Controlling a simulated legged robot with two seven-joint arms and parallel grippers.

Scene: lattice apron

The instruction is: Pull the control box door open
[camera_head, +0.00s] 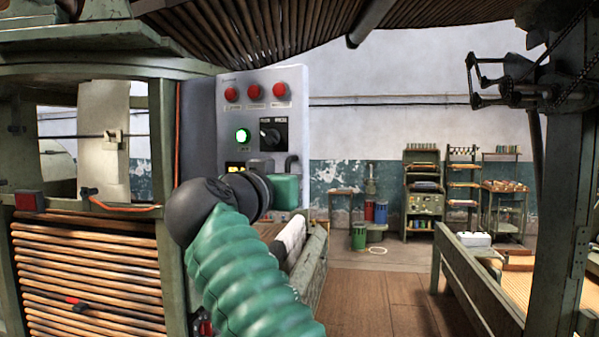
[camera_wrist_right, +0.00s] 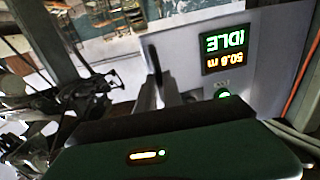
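The control box (camera_head: 233,130) is a grey cabinet with a light grey front door (camera_head: 293,105). The door carries red buttons, a lit green button and a black selector switch. A dark curved handle (camera_head: 293,162) is on the door's right side, low down. My right gripper (camera_head: 285,182) is in front of the lower door, close to the handle. In the right wrist view the fingers (camera_wrist_right: 160,92) reach toward the grey door face, beside the lit IDLE display (camera_wrist_right: 224,48). Whether they are around the handle is unclear. My left gripper is not in view.
A green machine frame with wooden slats (camera_head: 90,270) stands at the left. Shelves (camera_head: 422,190) and drums are at the back wall. The wooden floor (camera_head: 385,300) between is clear.

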